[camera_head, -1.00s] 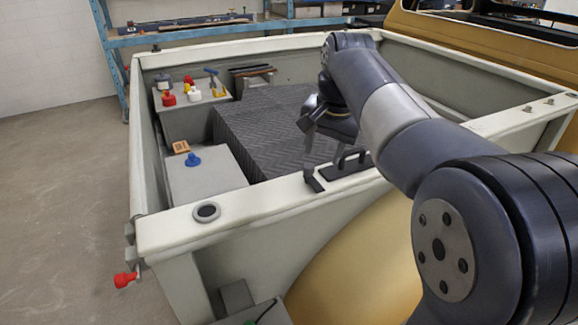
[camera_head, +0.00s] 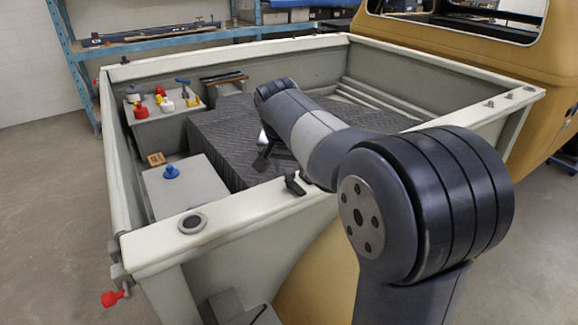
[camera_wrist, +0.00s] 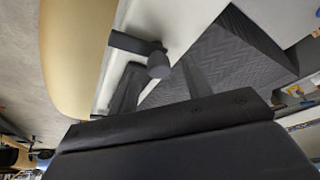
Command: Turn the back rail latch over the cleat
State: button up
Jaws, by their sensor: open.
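The near rail (camera_head: 245,207) of the truck bed carries small black fittings. One upright black piece (camera_head: 295,184) shows on its inner side in the head view; my arm covers the rail to its right. In the wrist view, a black bar with a rounded knob (camera_wrist: 158,64) lies across the pale rail (camera_wrist: 165,22). I cannot tell for sure which fitting is the latch and which the cleat. My gripper (camera_wrist: 160,88) is open, its two dark fingers on either side below the knob, with no visible contact. In the head view its dark tip shows just inside the rail.
A grey box (camera_head: 182,190) with a blue knob (camera_head: 171,171) stands inside the bed at left. A ledge with red, white and yellow items (camera_head: 165,104) is at the far left. A ring (camera_head: 192,222) sits in the rail.

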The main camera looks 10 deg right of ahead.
jog(key=shift+w+d+f, duration=0.1)
jog(key=shift+w+f, duration=0.05)
jog(key=shift+f, duration=0.25)
jog(key=shift+c, duration=0.2)
jog(key=c, duration=1)
